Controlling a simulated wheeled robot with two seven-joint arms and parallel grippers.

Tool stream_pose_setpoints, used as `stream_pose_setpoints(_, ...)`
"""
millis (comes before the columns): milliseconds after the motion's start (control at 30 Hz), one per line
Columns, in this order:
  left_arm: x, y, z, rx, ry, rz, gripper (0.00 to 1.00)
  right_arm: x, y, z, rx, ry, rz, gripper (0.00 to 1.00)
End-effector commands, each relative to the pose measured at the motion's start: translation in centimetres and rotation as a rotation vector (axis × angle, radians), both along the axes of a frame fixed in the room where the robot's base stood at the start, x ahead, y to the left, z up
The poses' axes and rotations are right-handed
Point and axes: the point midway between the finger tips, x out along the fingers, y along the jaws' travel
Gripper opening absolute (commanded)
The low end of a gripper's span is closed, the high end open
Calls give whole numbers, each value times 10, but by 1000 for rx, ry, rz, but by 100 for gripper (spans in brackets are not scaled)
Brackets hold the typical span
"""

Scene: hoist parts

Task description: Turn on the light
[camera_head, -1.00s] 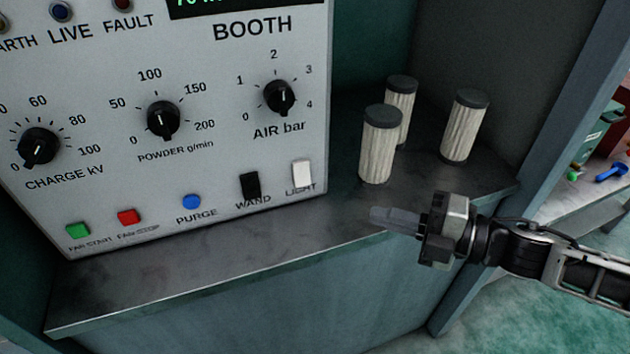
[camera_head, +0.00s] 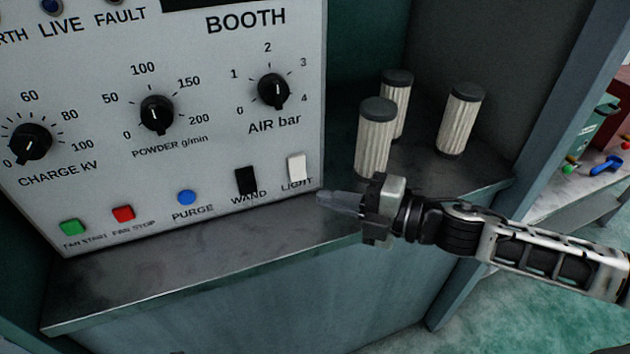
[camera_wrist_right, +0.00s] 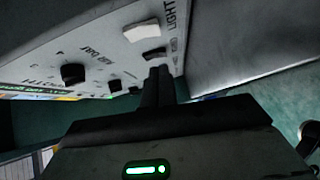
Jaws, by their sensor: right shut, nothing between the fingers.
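The white LIGHT switch (camera_head: 297,168) is a rocker at the lower right of the grey BOOTH panel (camera_head: 215,60). It also shows in the right wrist view (camera_wrist_right: 141,31), near the LIGHT lettering. My right gripper (camera_head: 322,199) is shut and empty. In the head view its fingertips appear just below and right of the switch, near the panel's lower right corner. In the wrist view the fingers (camera_wrist_right: 158,75) point toward the panel, with the switch beyond the tips; I see no clear contact. My left gripper is in neither current view.
The black WAND switch (camera_head: 246,181) is left of the LIGHT switch, then the blue PURGE button (camera_head: 187,198). Several pale ribbed cylinders with dark caps (camera_head: 375,140) stand on the metal shelf (camera_head: 200,270) behind my right gripper. The shelf's front is clear.

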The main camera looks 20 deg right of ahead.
Motion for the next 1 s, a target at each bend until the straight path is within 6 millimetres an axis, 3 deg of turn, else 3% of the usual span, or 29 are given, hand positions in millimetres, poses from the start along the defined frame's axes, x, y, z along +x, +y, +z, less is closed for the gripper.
stream_pose_setpoints(100, 0, 1, 1, 9, 5, -1, 0, 13, 14, 2, 1, -5, 1, 0)
stream_pose_setpoints(400, -1, 1, -2, 17, 12, -1, 0, 47, 14, -5, 0, -1, 0, 0)
stream_pose_setpoints(833, 0, 1, -2, 18, 11, -3, 0, 51, 14, -7, 0, 1, 0, 0)
stream_pose_setpoints(1000, 0, 1, -19, 13, 7, -3, 0, 56, 15, -16, 5, -47, 2, 0)
